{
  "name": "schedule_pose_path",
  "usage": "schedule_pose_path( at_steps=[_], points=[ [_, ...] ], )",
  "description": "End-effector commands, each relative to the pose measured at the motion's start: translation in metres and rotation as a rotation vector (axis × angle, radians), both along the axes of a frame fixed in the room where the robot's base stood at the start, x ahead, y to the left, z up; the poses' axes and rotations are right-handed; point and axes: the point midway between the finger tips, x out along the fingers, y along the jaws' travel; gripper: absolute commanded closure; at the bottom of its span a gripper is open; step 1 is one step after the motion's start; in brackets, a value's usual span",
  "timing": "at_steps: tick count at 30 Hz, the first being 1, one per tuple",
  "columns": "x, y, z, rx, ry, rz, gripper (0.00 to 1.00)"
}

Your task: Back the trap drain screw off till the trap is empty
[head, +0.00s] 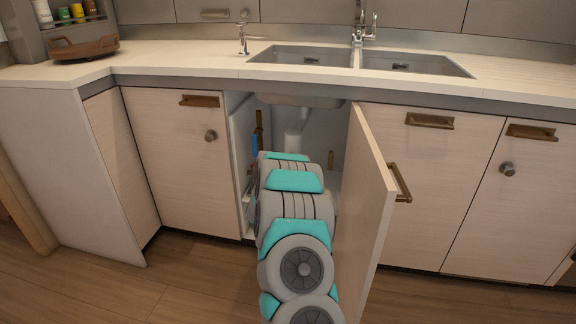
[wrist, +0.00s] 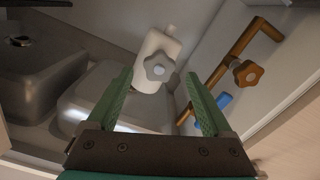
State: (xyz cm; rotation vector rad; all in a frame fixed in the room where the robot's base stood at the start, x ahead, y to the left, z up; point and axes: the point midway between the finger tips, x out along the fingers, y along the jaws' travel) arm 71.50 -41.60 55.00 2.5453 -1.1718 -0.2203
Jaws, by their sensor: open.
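The trap (wrist: 165,44) is a pale cylinder under the sink, and a grey lobed drain screw (wrist: 158,67) is on its near face in the wrist view. My gripper (wrist: 157,82) is open, its green fingers to either side of the drain screw in the picture. Nothing is visibly held, and the distance from the fingertips to the screw is hard to tell. In the head view a pale trap part (head: 293,137) shows inside the cabinet above my arm. My gripper is hidden there behind my arm.
A brown pipe with a brown lobed valve knob (wrist: 247,73) runs right of the trap, with a blue piece (wrist: 224,100) below it. The open cabinet door (head: 362,215) stands right of my arm. The cabinet's left side wall (head: 240,150) is close on the left.

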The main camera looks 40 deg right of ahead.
Motion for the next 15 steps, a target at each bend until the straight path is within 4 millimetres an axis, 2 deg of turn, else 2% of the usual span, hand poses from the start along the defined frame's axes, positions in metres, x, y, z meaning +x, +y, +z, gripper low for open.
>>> schedule_pose_path(
  at_steps=[6,15],
  points=[
    [-0.016,0.020,0.000,0.002,0.000,0.001,0.15],
    [-0.019,0.022,0.001,0.000,-0.002,-0.001,0.15]
  ],
)
